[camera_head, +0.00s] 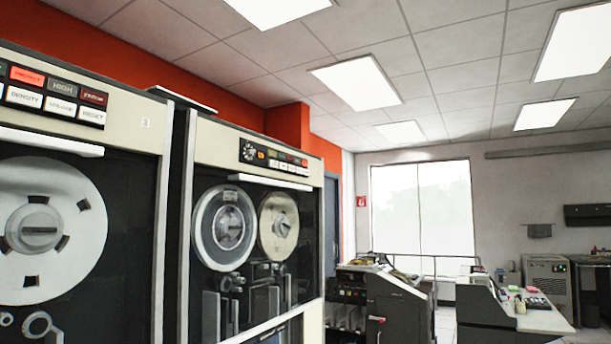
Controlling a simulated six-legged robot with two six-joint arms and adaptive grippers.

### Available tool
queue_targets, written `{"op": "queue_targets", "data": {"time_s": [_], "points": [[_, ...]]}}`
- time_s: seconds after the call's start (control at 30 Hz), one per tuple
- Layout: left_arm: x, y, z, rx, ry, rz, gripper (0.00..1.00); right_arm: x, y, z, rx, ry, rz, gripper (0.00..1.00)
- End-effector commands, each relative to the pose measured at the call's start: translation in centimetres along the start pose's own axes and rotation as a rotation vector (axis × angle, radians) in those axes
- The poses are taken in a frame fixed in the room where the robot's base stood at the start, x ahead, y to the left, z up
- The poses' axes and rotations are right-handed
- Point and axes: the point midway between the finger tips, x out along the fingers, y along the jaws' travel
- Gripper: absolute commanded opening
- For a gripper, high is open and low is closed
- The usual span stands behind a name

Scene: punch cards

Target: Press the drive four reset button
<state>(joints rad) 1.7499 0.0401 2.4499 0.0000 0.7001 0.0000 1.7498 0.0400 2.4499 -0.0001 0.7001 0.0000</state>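A tape drive (125,130) fills the left edge, with a small mark that looks like a 3 on its cream panel. Its button block has a white button that reads RESET (91,115) at the lower right, below a dark red lit one. A second tape drive (215,140) stands to its right, with a dial and a small button strip (282,161) high on its front. The lettering on that strip is too small to read, and I see no drive number there. Neither gripper is in view.
A dark card machine (395,305) stands past the drives. A desk (545,320) with small items is at the lower right, with a beige cabinet (548,275) behind it. A bright window (422,208) is in the back wall. The floor is mostly out of view.

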Motion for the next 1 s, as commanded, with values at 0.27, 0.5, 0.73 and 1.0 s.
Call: {"op": "queue_targets", "data": {"time_s": [0.27, 0.5, 0.73, 1.0], "points": [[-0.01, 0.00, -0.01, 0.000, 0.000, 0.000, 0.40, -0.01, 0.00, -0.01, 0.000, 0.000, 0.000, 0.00], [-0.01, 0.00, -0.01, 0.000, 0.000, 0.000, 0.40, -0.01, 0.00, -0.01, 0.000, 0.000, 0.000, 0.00], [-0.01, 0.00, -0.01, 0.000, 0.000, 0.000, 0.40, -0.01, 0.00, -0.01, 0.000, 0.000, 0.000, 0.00], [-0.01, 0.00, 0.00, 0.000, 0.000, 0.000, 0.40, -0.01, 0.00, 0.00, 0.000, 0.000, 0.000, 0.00]]}}
